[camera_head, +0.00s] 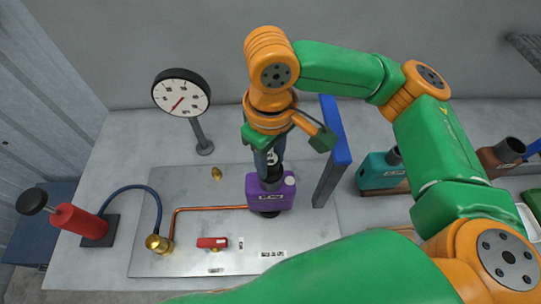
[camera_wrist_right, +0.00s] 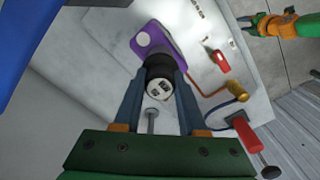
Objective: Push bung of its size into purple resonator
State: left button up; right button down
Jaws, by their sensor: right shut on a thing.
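The purple resonator (camera_head: 270,196) stands on the metal plate in the middle of the bench, with a white round cap on its top right; it also shows in the wrist view (camera_wrist_right: 172,40). My right gripper (camera_head: 265,160) points down over it. Its fingers are shut on a dark bung (camera_wrist_right: 158,72) with a white marked end face. The bung is at the resonator's upper opening, in line with it; how far in it sits is hidden. My left gripper (camera_wrist_right: 270,24) appears small at the wrist view's upper right, away from the resonator; its jaws are unclear.
A blue post (camera_head: 333,150) stands close right of the resonator. A dial gauge (camera_head: 182,95) stands at the back left. A copper pipe (camera_head: 215,208) runs left to a brass fitting, near a red valve handle (camera_head: 212,242). A red pump (camera_head: 80,220) is far left. A teal resonator (camera_head: 380,172) is to the right.

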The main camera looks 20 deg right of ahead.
aim_at(270, 159)
jog(key=shift+f, duration=0.6)
dwell(0.6)
jog(key=shift+c, duration=1.9)
grip_release()
notch_tip(270, 159, up, 7)
jog(key=shift+r, duration=0.1)
